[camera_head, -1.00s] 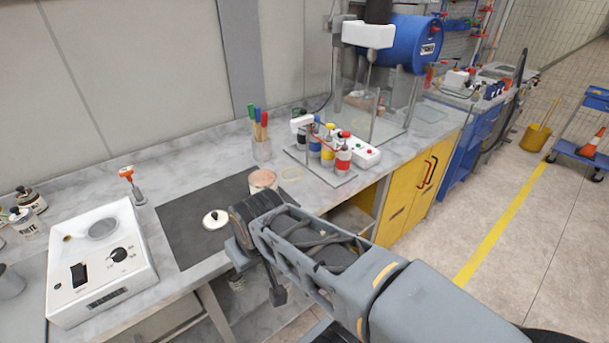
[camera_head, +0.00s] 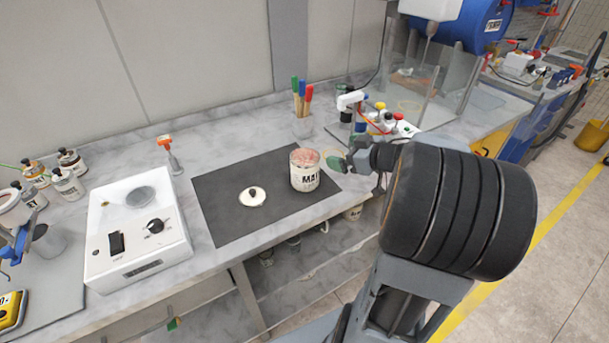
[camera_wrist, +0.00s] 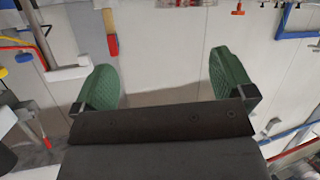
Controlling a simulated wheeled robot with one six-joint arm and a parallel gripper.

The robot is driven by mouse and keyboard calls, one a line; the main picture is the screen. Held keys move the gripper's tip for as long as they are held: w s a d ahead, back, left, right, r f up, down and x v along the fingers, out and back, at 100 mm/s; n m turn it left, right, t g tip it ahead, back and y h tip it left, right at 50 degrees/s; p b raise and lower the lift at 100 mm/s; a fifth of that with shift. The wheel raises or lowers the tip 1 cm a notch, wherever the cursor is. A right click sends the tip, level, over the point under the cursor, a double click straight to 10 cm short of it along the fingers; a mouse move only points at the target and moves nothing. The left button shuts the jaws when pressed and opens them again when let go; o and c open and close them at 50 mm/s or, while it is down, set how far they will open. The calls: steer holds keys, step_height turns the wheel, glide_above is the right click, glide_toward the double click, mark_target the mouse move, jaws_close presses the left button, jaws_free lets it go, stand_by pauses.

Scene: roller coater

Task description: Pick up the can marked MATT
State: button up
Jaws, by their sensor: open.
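The can marked MATT (camera_head: 305,172) stands upright on the dark mat (camera_head: 225,216) on the bench. It looks open at the top, with a pinkish rim or content, and its label is only partly readable. A white lid with a dark knob (camera_head: 251,196) lies on the mat to its left. In the head view my gripper (camera_head: 344,162) is just right of the can, partly hidden behind my arm. In the wrist view my gripper (camera_wrist: 164,85) shows two green pads wide apart with nothing between them. The can is not clearly seen in the wrist view.
A white device with a dial (camera_head: 137,230) stands left of the mat. Small jars (camera_head: 67,184) are at far left.

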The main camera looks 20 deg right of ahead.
steer(key=s+f+g+y, duration=0.1)
steer(key=s+y, duration=0.1)
glide_toward(295, 159)
steer(key=shift+n, duration=0.3)
steer(key=shift+b+x, duration=0.55)
steer(key=shift+x, duration=2.05)
steer(key=c, duration=1.3)
steer(key=shift+c, duration=0.5)
steer(key=shift+r, duration=0.15)
